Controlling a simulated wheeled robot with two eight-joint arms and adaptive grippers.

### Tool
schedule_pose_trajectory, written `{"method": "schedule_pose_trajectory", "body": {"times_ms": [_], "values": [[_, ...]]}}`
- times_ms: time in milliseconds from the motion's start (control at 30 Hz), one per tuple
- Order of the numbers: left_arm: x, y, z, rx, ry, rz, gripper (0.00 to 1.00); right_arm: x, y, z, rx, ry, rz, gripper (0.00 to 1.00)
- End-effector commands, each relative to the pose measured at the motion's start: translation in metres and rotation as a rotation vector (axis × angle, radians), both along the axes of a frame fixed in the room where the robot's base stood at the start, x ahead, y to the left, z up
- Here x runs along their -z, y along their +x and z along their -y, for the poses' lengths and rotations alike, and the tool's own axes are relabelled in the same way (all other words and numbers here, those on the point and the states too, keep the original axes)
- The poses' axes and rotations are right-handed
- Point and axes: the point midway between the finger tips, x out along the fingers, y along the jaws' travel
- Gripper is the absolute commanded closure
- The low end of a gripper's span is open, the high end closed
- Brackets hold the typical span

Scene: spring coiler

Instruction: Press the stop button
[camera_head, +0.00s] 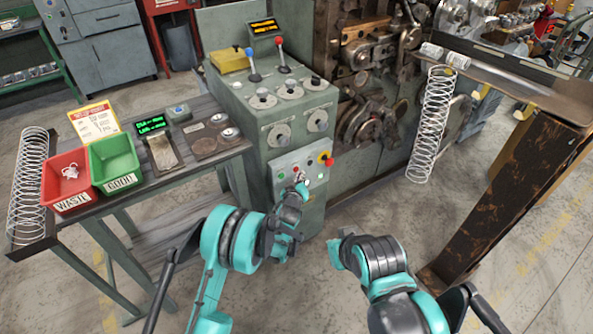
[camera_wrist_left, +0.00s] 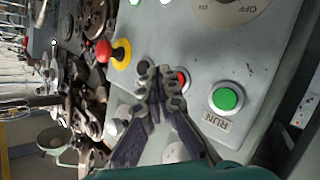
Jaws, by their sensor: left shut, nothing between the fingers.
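My left gripper (camera_head: 301,184) is shut and empty, in front of the control panel (camera_head: 313,150) on the green machine. In the left wrist view the gripper's fingertips (camera_wrist_left: 158,82) are together, right beside a red button (camera_wrist_left: 184,79) that they partly cover. I cannot tell whether they touch it. A green button (camera_wrist_left: 226,99) labelled RUN sits to its right. A red mushroom knob (camera_wrist_left: 121,51) on a yellow base is to its upper left, and it shows in the head view (camera_head: 326,159).
A side table left of the machine carries a red WASTE bin (camera_head: 69,182) and a green GOOD bin (camera_head: 114,160). Levers and dials top the machine (camera_head: 268,100). A spring (camera_head: 432,125) hangs by a rusty stand (camera_head: 520,190) at right. The floor between is clear.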

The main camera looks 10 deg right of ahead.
Motion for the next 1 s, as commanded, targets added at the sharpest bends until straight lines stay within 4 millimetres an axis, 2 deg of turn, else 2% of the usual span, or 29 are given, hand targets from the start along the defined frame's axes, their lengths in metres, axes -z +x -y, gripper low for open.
{"method": "schedule_pose_trajectory", "body": {"times_ms": [1000], "values": [[0.000,0.010,-0.004,0.000,-0.001,0.000,1.00,0.000,0.000,0.000,0.000,0.000,0.000,1.00]]}}
